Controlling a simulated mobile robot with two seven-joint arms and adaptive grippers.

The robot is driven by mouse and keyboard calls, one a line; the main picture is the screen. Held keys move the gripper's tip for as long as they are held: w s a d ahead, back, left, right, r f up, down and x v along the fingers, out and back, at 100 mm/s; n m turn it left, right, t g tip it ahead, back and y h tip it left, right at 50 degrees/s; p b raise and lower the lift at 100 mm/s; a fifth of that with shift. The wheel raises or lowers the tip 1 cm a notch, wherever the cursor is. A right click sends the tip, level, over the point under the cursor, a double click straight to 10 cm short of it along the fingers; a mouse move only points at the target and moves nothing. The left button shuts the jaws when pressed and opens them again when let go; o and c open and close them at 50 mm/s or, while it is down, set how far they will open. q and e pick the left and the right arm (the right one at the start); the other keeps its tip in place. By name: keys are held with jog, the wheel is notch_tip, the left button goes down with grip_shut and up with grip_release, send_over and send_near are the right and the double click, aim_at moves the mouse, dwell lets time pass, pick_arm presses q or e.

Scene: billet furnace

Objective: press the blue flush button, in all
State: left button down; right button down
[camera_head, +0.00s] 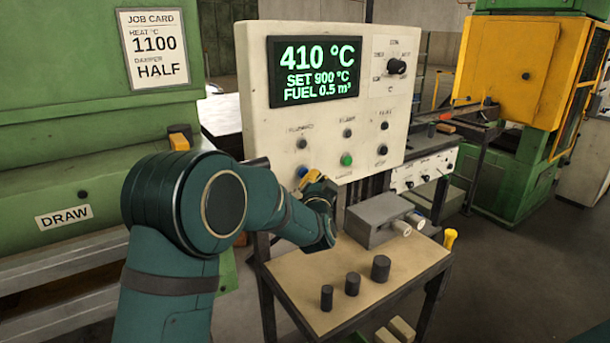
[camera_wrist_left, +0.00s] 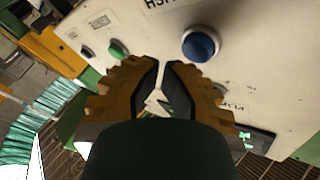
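The blue button (camera_head: 302,171) is on the lower left of the pale control panel (camera_head: 255,90), partly hidden behind my left gripper (camera_head: 318,180). A gap shows between the fingertips and the button in that view. My right gripper is in neither view.
A green button (camera_head: 346,159) and several dark knobs share the panel. The display reads 410 °C, set 900 °C, fuel 0.5 m³. Below stands a small table (camera_head: 290,283) with dark cylinders and a grey box (camera_head: 375,217). A green furnace body (camera_head: 60,130) is at left.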

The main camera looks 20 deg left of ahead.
pick_arm(q)
jog(key=shift+w+a, duration=0.1)
jog(key=shift+a, duration=0.05)
dwell(0.3)
jog(key=shift+w+a, duration=0.2)
jog(key=shift+w+a, duration=0.25)
jog(key=shift+a, duration=0.1)
dwell(0.8)
jog(key=shift+s+d, duration=0.1)
jog(key=shift+d, duration=0.05)
jog(key=shift+s+d+b, duration=0.3)
jog(key=shift+s+d, duration=0.15)
jog(key=shift+d, duration=0.05)
dwell(0.4)
jog(key=s+d, duration=0.1)
jog(key=d, duration=0.1)
jog(key=s+d, duration=0.2)
dwell(0.4)
dwell(0.7)
